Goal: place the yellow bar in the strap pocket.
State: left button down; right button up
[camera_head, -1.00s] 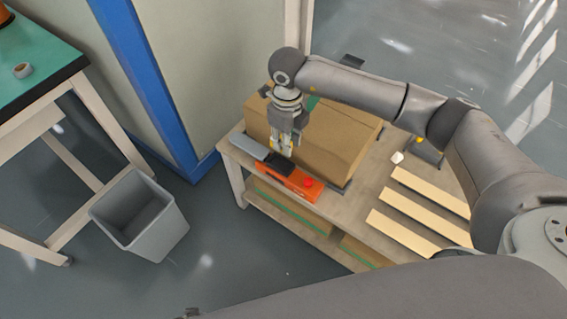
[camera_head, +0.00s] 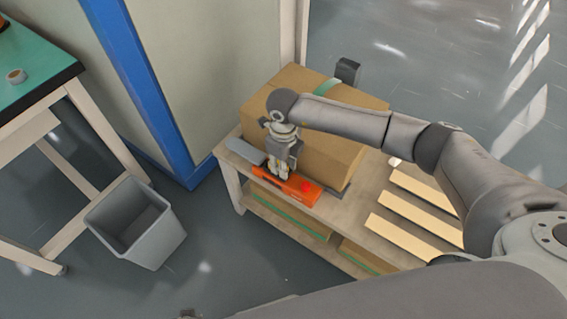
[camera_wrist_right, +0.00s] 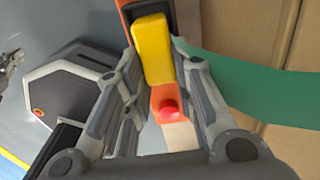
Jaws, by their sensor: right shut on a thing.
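The yellow bar (camera_wrist_right: 152,48) lies between the fingers of my right gripper (camera_wrist_right: 150,68) in the right wrist view, over an orange tool (camera_wrist_right: 166,100) with a red knob. In the head view my right gripper (camera_head: 280,172) points down at the left part of the orange tool (camera_head: 311,194), in front of the cardboard box; I cannot tell whether bar and tool touch. A green strap (camera_wrist_right: 262,95) runs right of the fingers in the wrist view, and crosses the box top in the head view (camera_head: 327,87). I cannot make out the strap pocket. My left gripper is not in view.
The cardboard box (camera_head: 330,145) stands on a wooden cart (camera_head: 358,215). A grey flat piece (camera_head: 245,151) lies left of the tool, and pale wooden slats (camera_head: 412,212) lie right. A grey bin (camera_head: 137,222) stands on the floor. A green-topped table (camera_head: 35,70) is at left.

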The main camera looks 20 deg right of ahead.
jog(key=o, duration=0.6)
jog(key=shift+f, duration=0.1)
jog(key=o, duration=0.4)
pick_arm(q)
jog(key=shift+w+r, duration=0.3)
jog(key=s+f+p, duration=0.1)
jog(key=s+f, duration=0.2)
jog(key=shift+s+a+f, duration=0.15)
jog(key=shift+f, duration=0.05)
pick_arm(e)
notch_tip(320, 180, up, 12)
jog(key=shift+r, duration=0.15)
